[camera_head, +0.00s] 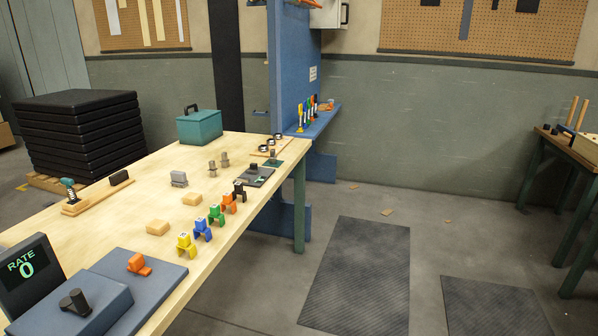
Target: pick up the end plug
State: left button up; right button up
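I cannot tell for certain which thing is the end plug. Two small grey-brown upright pieces (225,159) stand close together near the far middle of the wooden table (120,215). A small dark piece (272,154) stands on a green pad at the table's far right corner. An orange piece (138,263) lies on a dark blue-grey mat at the near end. Neither of my grippers shows in the head view.
A row of coloured clips (216,215) lines the table's right edge. Floor to the right is open, with dark mats (358,270).

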aim_at(272, 158)
jog(key=i+l+u, duration=0.25)
jog(key=i+l, duration=0.15)
jog(key=i+l+u, duration=0.25)
jog(key=l, duration=0.3)
jog(key=i+l+u, duration=0.2)
jog(key=i+l, duration=1.1)
jog(key=l, duration=0.1)
